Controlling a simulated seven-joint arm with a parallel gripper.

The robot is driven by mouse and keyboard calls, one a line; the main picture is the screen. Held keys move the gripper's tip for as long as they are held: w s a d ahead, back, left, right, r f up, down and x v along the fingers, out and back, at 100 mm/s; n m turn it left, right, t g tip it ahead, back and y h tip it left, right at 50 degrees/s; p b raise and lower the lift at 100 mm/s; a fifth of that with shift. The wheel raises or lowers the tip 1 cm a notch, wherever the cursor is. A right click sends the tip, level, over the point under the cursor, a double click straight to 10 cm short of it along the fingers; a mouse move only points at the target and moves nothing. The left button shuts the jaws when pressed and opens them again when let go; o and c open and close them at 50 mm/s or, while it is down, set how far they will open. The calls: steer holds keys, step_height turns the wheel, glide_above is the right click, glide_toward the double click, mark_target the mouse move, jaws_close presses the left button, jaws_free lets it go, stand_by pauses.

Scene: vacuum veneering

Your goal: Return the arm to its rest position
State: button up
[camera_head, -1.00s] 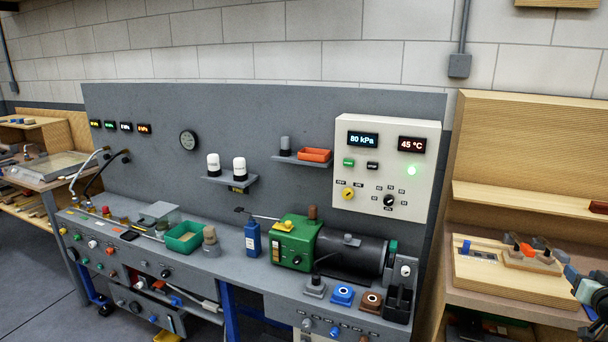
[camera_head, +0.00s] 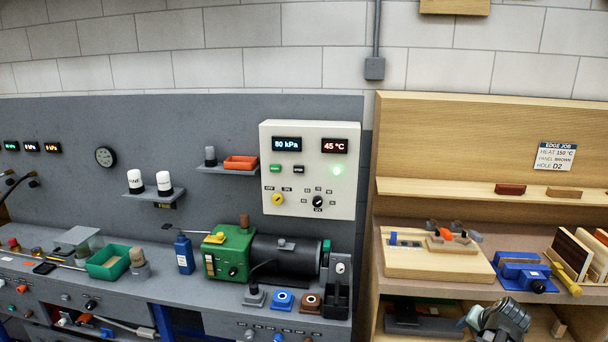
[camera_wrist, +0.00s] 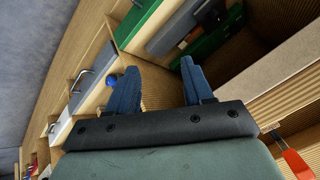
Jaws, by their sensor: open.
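My gripper (camera_wrist: 158,90) is open in the wrist view, with two blue fingers spread apart and nothing between them. Beyond the fingers are wooden shelving and drawer fronts. In the head view, part of my arm (camera_head: 500,320) shows at the bottom right, in front of the lower shelf of the wooden bench. The fingertips cannot be made out there.
A wooden bench (camera_head: 430,296) on the right carries a wooden board (camera_head: 425,262), a blue clamp-like device (camera_head: 522,275) and upright panels (camera_head: 570,250). A control box (camera_head: 309,203) reads 80 kPa and 45 °C. A green and black pump (camera_head: 285,258) stands left of the bench.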

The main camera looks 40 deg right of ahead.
steer(key=w+a+f+n+g+y, duration=0.2)
steer(key=w+a+f, duration=0.2)
steer(key=a+f, duration=0.55)
steer(key=w+a+f+n+g+y, duration=0.2)
steer(key=w+a+f, duration=0.2)
steer(key=a+f, duration=0.55)
steer(key=w+a+f+n+g+y, duration=0.2)
steer(key=w+a+f, duration=0.2)
steer(key=a+f, duration=0.55)
steer(key=s+a+f+n+g, duration=0.2)
steer(key=s+a+f+n, duration=0.1)
steer(key=a, duration=0.7)
steer(key=s+a+f+n+g+h, duration=0.1)
steer(key=a+f, duration=0.4)
steer(key=a, duration=0.5)
steer(key=s+a+f+n+g, duration=0.3)
steer(key=a+n, duration=0.3)
steer(key=a, duration=0.5)
steer(key=shift+s+f+h, duration=0.3)
steer(key=shift+s+f, duration=0.6)
steer(key=shift+a, duration=0.1)
